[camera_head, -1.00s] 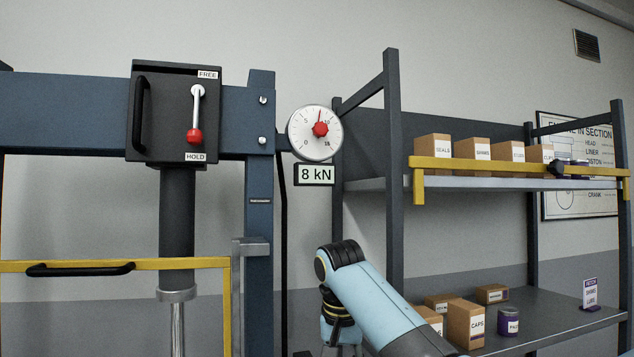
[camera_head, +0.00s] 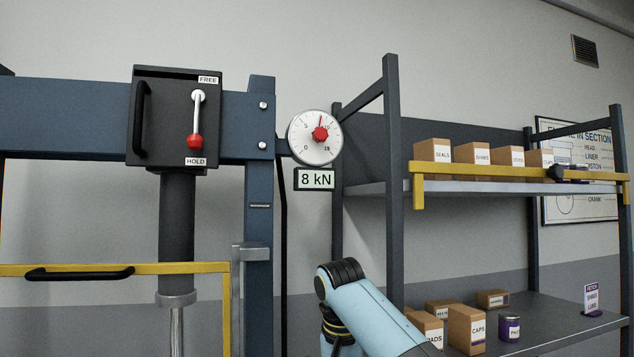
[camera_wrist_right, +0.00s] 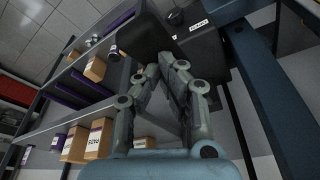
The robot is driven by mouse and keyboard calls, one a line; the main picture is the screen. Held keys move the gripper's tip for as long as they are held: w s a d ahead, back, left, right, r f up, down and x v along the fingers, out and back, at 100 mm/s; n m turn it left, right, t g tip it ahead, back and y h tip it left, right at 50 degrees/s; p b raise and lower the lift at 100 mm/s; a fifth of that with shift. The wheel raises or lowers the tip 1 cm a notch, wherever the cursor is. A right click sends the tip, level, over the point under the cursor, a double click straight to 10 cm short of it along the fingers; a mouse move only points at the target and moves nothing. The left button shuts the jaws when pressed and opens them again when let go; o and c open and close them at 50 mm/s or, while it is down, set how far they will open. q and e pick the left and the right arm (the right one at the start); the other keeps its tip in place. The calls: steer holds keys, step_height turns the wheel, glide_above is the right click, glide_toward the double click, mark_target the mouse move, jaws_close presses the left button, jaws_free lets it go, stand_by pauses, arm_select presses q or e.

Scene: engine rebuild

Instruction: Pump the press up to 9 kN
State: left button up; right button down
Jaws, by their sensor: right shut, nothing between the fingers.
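The press stands at the left in the head view, with a dark valve box (camera_head: 165,125) on its blue frame. The white lever (camera_head: 197,115) on the box hangs down, its red knob (camera_head: 195,141) close to the HOLD label. The round gauge (camera_head: 304,146) has a red piece over its middle, and the display (camera_head: 315,179) below reads 8 kN. My right arm shows at the bottom of the head view. In the right wrist view my right gripper (camera_wrist_right: 167,62) is shut and empty; a dark shape (camera_wrist_right: 143,38) lies just past its fingertips. The pump handle cannot be made out.
A yellow-framed guard (camera_head: 190,265) with a black handle crosses the press front. Dark shelving (camera_head: 395,200) at the right carries several labelled boxes, a purple can (camera_head: 509,327) and a yellow bar along its upper shelf.

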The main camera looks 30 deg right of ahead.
steer(key=shift+f, duration=0.1)
steer(key=shift+f, duration=1.15)
stand_by(0.8)
steer(key=shift+f, duration=0.6)
step_height(320, 180, up, 5)
steer(key=shift+f, duration=0.1)
steer(key=shift+r, duration=0.55)
